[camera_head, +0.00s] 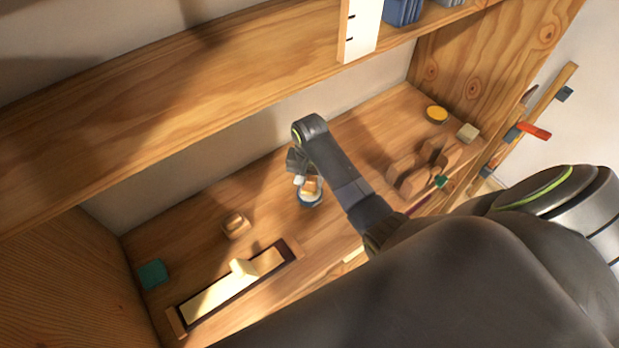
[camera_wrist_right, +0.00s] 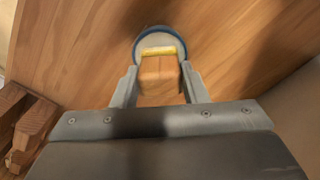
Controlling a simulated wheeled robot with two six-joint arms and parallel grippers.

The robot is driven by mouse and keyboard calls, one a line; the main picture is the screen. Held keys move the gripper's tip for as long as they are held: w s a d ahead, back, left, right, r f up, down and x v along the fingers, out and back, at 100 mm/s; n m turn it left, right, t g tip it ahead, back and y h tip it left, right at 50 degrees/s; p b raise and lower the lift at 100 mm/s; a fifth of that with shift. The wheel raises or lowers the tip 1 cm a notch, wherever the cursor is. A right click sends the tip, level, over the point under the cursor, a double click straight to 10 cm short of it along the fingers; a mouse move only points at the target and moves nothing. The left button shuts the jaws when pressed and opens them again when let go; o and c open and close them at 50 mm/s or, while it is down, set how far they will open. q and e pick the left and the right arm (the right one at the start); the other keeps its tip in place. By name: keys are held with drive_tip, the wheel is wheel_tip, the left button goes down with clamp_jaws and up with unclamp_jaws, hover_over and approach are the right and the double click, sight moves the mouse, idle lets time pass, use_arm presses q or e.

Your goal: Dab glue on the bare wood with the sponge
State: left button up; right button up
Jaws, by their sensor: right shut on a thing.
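My right gripper (camera_head: 303,178) is shut on a small wooden block with a yellow sponge edge, the sponge (camera_head: 312,186). In the right wrist view the sponge (camera_wrist_right: 159,52) sits between the two fingers (camera_wrist_right: 158,85), over a round blue-rimmed dish (camera_wrist_right: 138,42) with pale contents. The dish also shows in the head view (camera_head: 311,202), under the gripper. I cannot tell whether the sponge touches the contents. A long pale wooden key (camera_head: 218,295) with a raised cream part lies in a dark-edged holder (camera_head: 289,249) at lower left. My left gripper is out of view.
A small wooden block (camera_head: 236,225) lies between key and dish. A teal block (camera_head: 152,274) is at the far left. Brown wooden pieces (camera_head: 408,178), a yellow disc (camera_head: 436,113) and a pale cube (camera_head: 468,132) are at right. An upper shelf (camera_head: 180,88) overhangs the back.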

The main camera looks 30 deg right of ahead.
sight(310, 179)
drive_tip(key=shift+s+f, duration=0.1)
drive_tip(key=shift+f, duration=0.35)
idle(1.5)
drive_tip(key=shift+r, duration=0.1)
wheel_tip(310, 179, up, 2)
drive_tip(key=shift+r, duration=2.5)
drive_tip(key=shift+f, duration=0.1)
